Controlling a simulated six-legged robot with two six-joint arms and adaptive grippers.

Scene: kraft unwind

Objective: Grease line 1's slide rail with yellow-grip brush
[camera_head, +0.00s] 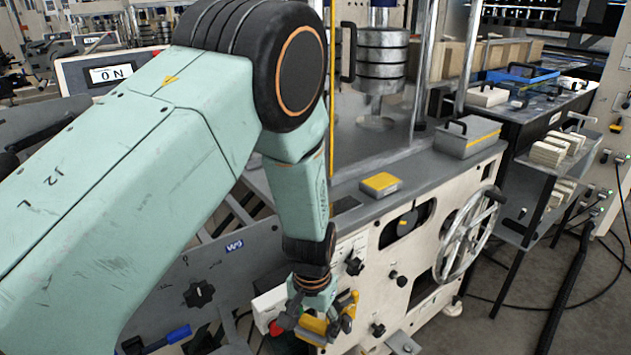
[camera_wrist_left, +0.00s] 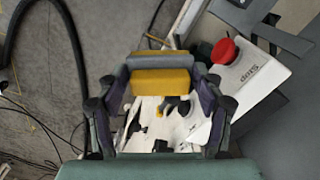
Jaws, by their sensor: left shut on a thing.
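My left gripper (camera_head: 325,318) is low in front of the cream machine in the head view. It is shut on a yellow-and-grey piece that looks like the yellow-grip brush (camera_head: 314,324). In the left wrist view the left gripper (camera_wrist_left: 165,92) has a finger on each side of the brush's yellow grip (camera_wrist_left: 162,82), with a grey strip along its far edge. Bristles cannot be made out. I cannot tell which part is line 1's slide rail. My right gripper is not in view.
A white box with a red stop button (camera_wrist_left: 223,50) is close to the right of the left gripper in the wrist view. A handwheel (camera_head: 468,235) sticks out from the machine front. A yellow-topped block (camera_head: 380,184) lies on the machine's ledge. A blue handle (camera_head: 178,334) shows at lower left.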

